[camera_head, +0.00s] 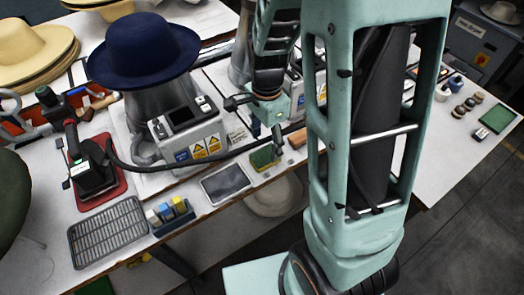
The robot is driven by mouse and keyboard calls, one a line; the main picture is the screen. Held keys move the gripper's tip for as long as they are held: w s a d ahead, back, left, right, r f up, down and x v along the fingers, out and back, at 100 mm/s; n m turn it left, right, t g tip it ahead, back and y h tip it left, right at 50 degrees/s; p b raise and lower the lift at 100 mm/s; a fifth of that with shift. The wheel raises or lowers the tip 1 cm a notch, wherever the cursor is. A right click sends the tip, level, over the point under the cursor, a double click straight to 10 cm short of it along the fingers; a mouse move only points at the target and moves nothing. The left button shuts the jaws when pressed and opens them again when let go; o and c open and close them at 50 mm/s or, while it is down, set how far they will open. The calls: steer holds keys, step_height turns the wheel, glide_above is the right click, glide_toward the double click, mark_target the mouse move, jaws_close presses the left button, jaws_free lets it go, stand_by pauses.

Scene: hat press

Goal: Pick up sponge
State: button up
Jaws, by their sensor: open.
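A small green block with a yellowish edge, which looks like the sponge (264,158), lies flat on the white worktop near its front edge. My gripper (256,123) hangs just above and behind it in the picture, its black fingers spread and empty. The gripper appears apart from the sponge; its exact height is hard to judge. The large pale-green arm link on the right hides part of the worktop beside them.
A grey tray (226,184) lies left of the sponge, and a brownish block (297,138) to its right. A press machine (190,133) with a blue hat (144,48) stands behind. A black cable crosses nearby. Coloured blocks (167,211) and a grey rack (108,232) are front left.

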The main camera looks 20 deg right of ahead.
mark_target(265, 154)
steer(key=shift+w+f+b, duration=0.15)
steer(key=shift+f, duration=1.6)
steer(key=shift+w+f+b, duration=0.1)
steer(key=shift+f+b, duration=0.05)
steer(key=shift+f, duration=1.55)
steer(key=shift+c, duration=0.4)
steer(key=c, duration=0.7)
